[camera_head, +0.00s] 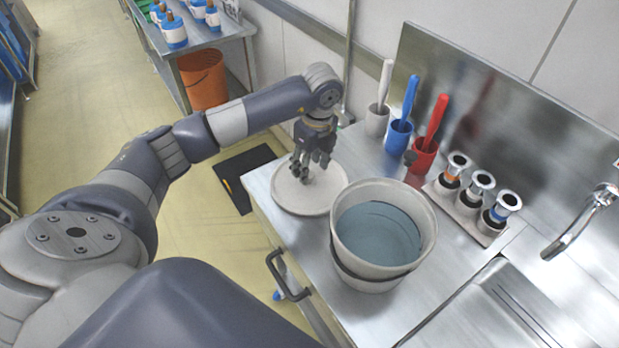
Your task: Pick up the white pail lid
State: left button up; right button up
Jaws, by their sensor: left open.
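The white pail lid (297,201) is a round, pale disc lying flat on the metal counter near its left end. My left gripper (309,176) points down over the lid, its open fingers at or just above the lid's surface; I cannot tell whether they touch it. The gripper hides part of the lid's far side. The white pail (428,222) stands upright just right of the lid, open at the top, with greyish-blue contents inside. My right gripper does not show.
White, blue and red cups (398,137) with handled tools stand along the back. A rack (460,213) of three capped containers is right of the pail. A faucet (578,222) and sink are at right. A door handle (285,275) juts from the counter front. An orange bucket (203,79) is under a far table.

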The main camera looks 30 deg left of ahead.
pick_arm(q)
notch_tip(320, 180, down, 2)
jog(key=shift+a+f+p, duration=0.15)
jog(key=shift+p, duration=0.25)
jog(key=shift+w+a+f, duration=0.1)
jog(key=shift+f, duration=0.4)
jog(key=shift+c, duration=0.2)
grip_shut()
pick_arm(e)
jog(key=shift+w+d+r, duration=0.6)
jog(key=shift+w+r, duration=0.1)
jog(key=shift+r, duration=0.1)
pick_arm(q)
jog(key=shift+r, duration=0.2)
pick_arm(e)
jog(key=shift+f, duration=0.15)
